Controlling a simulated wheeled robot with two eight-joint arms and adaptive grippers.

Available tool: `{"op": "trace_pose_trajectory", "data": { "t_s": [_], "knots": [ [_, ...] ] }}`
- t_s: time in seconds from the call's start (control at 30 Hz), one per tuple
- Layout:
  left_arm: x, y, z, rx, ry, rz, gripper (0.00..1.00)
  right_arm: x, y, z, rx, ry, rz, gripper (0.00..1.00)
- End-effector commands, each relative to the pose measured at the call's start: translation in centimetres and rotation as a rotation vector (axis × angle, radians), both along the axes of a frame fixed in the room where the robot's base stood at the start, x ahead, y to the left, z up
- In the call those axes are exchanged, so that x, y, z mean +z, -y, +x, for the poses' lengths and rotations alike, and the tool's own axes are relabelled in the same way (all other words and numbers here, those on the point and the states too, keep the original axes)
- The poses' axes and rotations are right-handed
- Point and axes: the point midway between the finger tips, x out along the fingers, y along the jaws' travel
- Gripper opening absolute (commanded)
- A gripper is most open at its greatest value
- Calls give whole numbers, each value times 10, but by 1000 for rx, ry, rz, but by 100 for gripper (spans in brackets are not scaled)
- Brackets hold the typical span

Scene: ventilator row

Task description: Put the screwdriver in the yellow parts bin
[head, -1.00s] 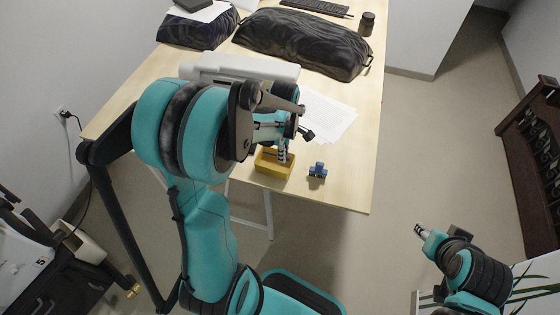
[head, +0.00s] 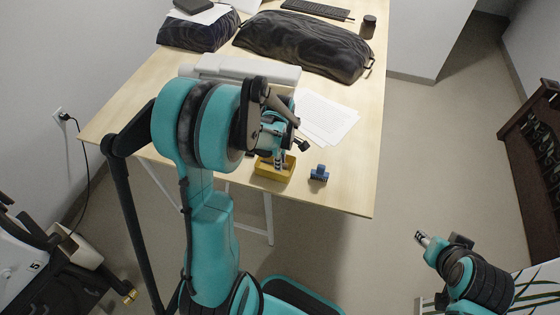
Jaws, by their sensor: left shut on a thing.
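The yellow parts bin (head: 273,175) sits near the front edge of the wooden table. My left gripper (head: 280,163) is directly over the bin, with its fingertips at or just inside the opening. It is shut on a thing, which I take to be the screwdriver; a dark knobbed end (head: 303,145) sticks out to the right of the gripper. The arm and gripper hide most of it. My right gripper (head: 421,238) hangs over the floor at the lower right, away from the table; its jaws are too small to read.
A small blue object (head: 319,173) stands on the table just right of the bin. White papers (head: 328,117) and a pale device (head: 245,69) lie behind. A long dark patterned bag (head: 305,45) and a dark jar (head: 368,27) are farther back. The table's right front corner is clear.

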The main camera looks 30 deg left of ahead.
Motion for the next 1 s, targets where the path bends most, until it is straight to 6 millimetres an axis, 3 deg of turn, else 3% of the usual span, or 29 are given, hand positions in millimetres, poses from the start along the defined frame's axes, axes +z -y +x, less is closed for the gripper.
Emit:
{"op": "trace_pose_trajectory", "data": {
  "t_s": [0.27,0.3,0.37,0.77,0.87,1.0],
  "knots": [
    [-6,0,0,0,0,0,0,-5,0,0,0,0,0,40],
    [-5,0,0,0,0,0,29,-5,0,0,0,0,0,40],
    [-5,0,0,0,0,0,39,-5,0,0,0,0,0,40],
    [2,0,0,0,0,0,39,2,0,0,0,0,0,40],
    [16,0,0,0,0,0,39,13,0,0,0,0,0,40],
    [49,0,-1,0,0,0,39,22,0,0,0,0,0,40]
  ]
}}
